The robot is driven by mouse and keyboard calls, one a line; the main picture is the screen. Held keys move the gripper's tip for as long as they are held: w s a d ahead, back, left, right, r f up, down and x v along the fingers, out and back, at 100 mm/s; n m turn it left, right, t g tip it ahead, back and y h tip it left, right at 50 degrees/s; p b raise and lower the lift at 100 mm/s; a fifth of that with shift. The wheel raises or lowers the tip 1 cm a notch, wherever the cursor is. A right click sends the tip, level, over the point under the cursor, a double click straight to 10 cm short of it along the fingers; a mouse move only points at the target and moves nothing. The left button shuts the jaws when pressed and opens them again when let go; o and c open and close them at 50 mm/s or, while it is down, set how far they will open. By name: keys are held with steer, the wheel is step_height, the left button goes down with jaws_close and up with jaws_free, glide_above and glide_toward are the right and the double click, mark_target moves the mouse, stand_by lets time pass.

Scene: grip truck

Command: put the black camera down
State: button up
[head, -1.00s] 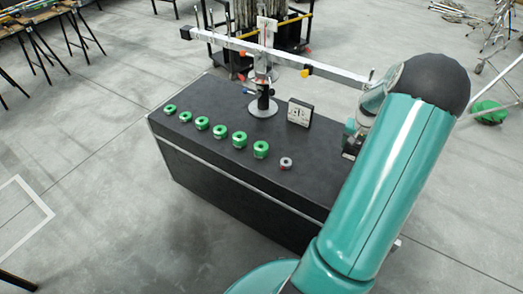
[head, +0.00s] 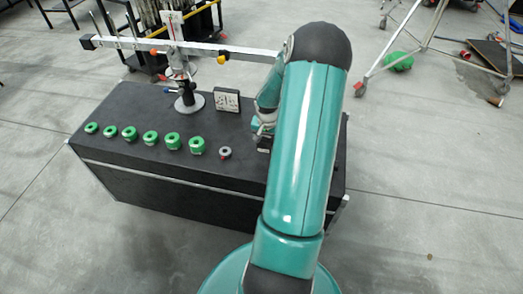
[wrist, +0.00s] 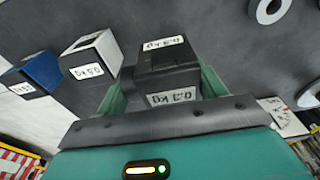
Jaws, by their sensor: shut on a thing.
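The black camera, as I take it, is the boxy black thing (wrist: 168,70) with white "0.3 kg" labels in the wrist view. My gripper (wrist: 165,86) is shut on it, with a green finger on each side. In the head view my gripper (head: 266,122) is low over the right part of the black case (head: 120,163), with a small dark part of the held thing (head: 264,143) below it. My arm hides most of it. I cannot tell whether it touches the case top.
A grey block (wrist: 92,55) and a blue block (wrist: 38,72) are left of the held thing. A small grey ring (head: 225,153) and several green rings (head: 150,138) line the case front. A balance beam (head: 205,49) on a stand and a square dial (head: 227,99) are behind.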

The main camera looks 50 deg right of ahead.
mark_target(262, 150)
steer(key=shift+w+a+f, duration=0.3)
steer(key=shift+a+f, duration=0.1)
steer(key=shift+f, duration=0.15)
steer(key=shift+w+a+f, duration=0.3)
steer(key=shift+a+f, duration=0.05)
steer(key=shift+f, duration=0.2)
steer(key=shift+w+a+f, duration=0.1)
steer(key=shift+f, duration=0.8)
steer(key=shift+w+a+f, duration=0.1)
steer(key=shift+f, duration=0.75)
steer(key=shift+s+f, duration=0.1)
steer(key=o, duration=1)
steer(key=shift+c, duration=0.2)
steer(key=r, duration=0.4)
steer(key=a+r, duration=0.1)
steer(key=r, duration=0.7)
steer(key=shift+s+a+r, duration=0.15)
steer(key=shift+s+a, duration=0.05)
steer(key=shift+s, duration=0.05)
